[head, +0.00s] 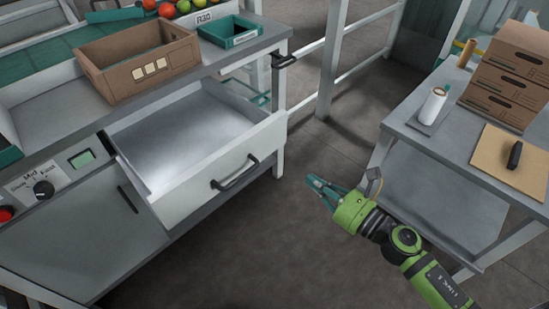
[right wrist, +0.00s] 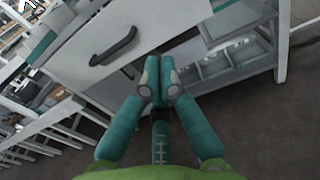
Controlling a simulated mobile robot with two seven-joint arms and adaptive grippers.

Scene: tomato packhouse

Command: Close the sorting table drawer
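The sorting table drawer (head: 190,140) is pulled well out of the table in the head view. Its inside is empty, and its white front panel (head: 205,200) carries a dark bar handle (head: 235,172). The handle also shows in the right wrist view (right wrist: 114,47), up and left of the fingertips. My right gripper (head: 311,183) is to the right of the drawer front, apart from it, over the floor. Its teal fingers (right wrist: 158,82) are together in the right wrist view, with nothing seen between them. My left gripper is out of view.
The sorting table top holds a cardboard box (head: 138,80) and a small teal tray (head: 240,40) above the drawer. A side table (head: 410,125) with boxes and a white roll stands at right. The floor (head: 270,230) before the drawer is clear.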

